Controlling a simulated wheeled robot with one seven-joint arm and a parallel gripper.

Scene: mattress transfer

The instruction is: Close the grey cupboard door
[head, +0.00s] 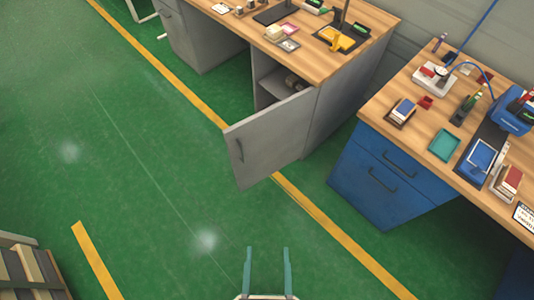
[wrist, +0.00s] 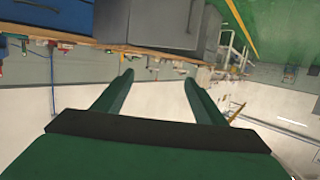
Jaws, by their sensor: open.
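The grey cupboard door (head: 270,138) stands swung wide open in the head view, with a dark handle near its left edge. It belongs to the grey cupboard (head: 345,90) under a wooden desk, and part of the dark inside shows. My gripper (head: 268,250) is at the bottom middle of the head view, its two fingers apart and empty. It is apart from the door, on the near side of it. In the wrist view my gripper (wrist: 157,80) points towards a wall, and grey furniture (wrist: 150,22) shows upside down at the top.
A blue drawer unit (head: 385,175) under a second wooden desk (head: 440,110) stands to the right. Small items lie on both desks. Slatted wooden pallets (head: 28,270) are at the bottom left. The green floor (head: 130,150) with yellow lines is clear left of the door.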

